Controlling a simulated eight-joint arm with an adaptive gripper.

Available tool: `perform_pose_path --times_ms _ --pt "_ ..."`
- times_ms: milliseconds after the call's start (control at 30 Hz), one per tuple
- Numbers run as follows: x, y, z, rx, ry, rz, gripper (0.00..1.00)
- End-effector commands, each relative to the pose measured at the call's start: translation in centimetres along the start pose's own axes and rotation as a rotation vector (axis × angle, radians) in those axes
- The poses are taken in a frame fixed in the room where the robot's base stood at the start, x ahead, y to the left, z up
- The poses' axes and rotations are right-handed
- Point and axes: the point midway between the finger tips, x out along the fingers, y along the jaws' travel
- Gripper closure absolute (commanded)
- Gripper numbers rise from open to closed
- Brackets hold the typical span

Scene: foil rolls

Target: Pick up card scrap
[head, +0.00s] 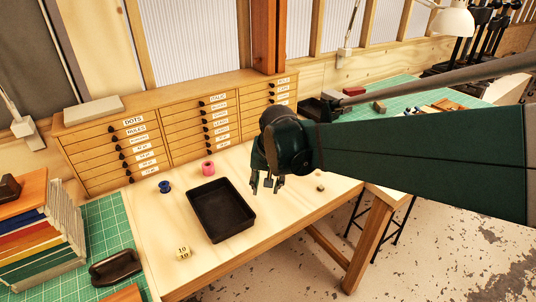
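No piece is clearly recognisable as a card scrap. A small tan and dark piece (320,188) lies on the pale wooden table, right of my gripper; it is too small to tell what it is. My gripper (266,188) points down above the table, just right of the black tray. Its fingers look apart, with nothing visible between them. A blue foil roll (165,187) and a pink foil roll (208,168) stand behind the tray. A cream block marked "10" (183,253) sits near the table's front left.
The empty-looking black tray (247,218) lies mid-table. A wooden drawer cabinet (185,118) lines the back. Another bench with a green mat (395,95) stands at right.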

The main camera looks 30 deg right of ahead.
Motion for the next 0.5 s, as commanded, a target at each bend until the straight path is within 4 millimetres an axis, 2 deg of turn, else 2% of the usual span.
perform_pose_path --times_ms 100,500 --pt "0.1 1.0 -2.0 0.067 -0.019 0.02 0.68" --pt "2.0 5.1 -7.3 0.293 -0.083 0.087 0.68"
